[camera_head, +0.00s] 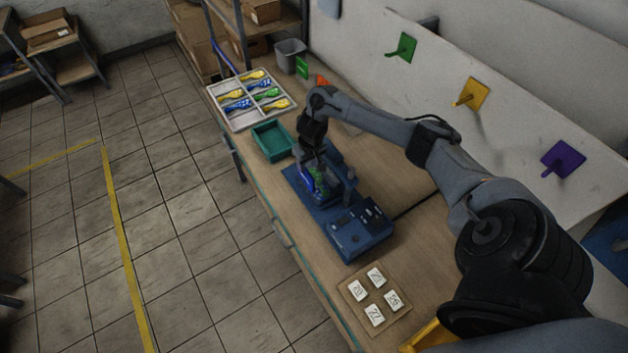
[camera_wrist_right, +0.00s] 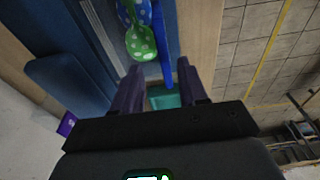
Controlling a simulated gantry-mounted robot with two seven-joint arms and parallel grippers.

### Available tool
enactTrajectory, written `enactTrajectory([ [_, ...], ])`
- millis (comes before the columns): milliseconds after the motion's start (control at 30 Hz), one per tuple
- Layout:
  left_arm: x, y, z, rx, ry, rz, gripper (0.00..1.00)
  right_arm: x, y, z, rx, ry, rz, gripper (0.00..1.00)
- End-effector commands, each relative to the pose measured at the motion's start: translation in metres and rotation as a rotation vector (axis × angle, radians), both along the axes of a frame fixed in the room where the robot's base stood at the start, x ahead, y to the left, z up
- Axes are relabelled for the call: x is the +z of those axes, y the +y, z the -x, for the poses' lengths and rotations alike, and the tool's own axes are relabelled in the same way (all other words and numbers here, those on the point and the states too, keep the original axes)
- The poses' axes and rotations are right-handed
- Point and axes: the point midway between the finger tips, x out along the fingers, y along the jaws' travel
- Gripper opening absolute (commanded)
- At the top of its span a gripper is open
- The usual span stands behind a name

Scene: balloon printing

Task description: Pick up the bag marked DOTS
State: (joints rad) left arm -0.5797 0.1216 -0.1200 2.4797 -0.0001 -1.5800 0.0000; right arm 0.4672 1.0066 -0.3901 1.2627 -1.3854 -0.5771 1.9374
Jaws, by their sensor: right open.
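I cannot read the word DOTS on anything in view. A pale divided tray (camera_head: 264,121) at the far end of the bench holds several blue, yellow and green items, some with pale spots. My right gripper (camera_head: 316,178) is open and points down over the blue machine (camera_head: 352,238). In the right wrist view its two fingers (camera_wrist_right: 158,90) are apart. A green piece with white dots (camera_wrist_right: 140,42) and a blue piece with white dots (camera_wrist_right: 143,11) lie just beyond the fingertips, with nothing visibly clamped. My left gripper is not in view.
A teal bin (camera_head: 272,142) sits between tray and machine. A wooden board (camera_head: 360,308) with several white cards is at the near end. A grey bin (camera_head: 291,56) stands behind.

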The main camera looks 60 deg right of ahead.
Motion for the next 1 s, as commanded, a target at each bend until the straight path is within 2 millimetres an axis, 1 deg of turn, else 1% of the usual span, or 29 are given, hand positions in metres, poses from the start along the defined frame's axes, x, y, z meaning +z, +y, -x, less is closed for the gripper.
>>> enactTrajectory([
  [200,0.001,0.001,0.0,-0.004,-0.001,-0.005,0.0,-0.027,0.004,-0.006,-0.001,0.002,-0.002,0.43],
  [300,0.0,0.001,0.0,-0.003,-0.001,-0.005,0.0,-0.039,0.003,-0.007,-0.001,0.001,-0.002,0.43],
  [433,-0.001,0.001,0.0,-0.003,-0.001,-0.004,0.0,-0.046,0.001,-0.008,-0.001,0.0,0.0,0.43],
  [667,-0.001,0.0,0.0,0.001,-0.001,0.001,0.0,-0.046,0.001,-0.009,0.001,-0.001,0.001,0.43],
  [700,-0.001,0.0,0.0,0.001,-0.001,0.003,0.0,-0.047,0.001,-0.009,0.001,-0.001,0.001,0.4],
  [767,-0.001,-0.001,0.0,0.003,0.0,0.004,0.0,-0.047,0.001,-0.009,0.001,-0.001,0.001,0.3],
  [933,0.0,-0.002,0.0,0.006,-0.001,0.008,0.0,-0.046,0.001,-0.009,0.0,-0.001,0.001,0.04],
  [967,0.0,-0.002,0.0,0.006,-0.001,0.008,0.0,-0.046,0.001,-0.009,0.0,-0.001,0.001,0.0],
  [1000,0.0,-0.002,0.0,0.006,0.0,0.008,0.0,-0.046,0.001,-0.009,0.0,-0.001,0.001,0.0],
])
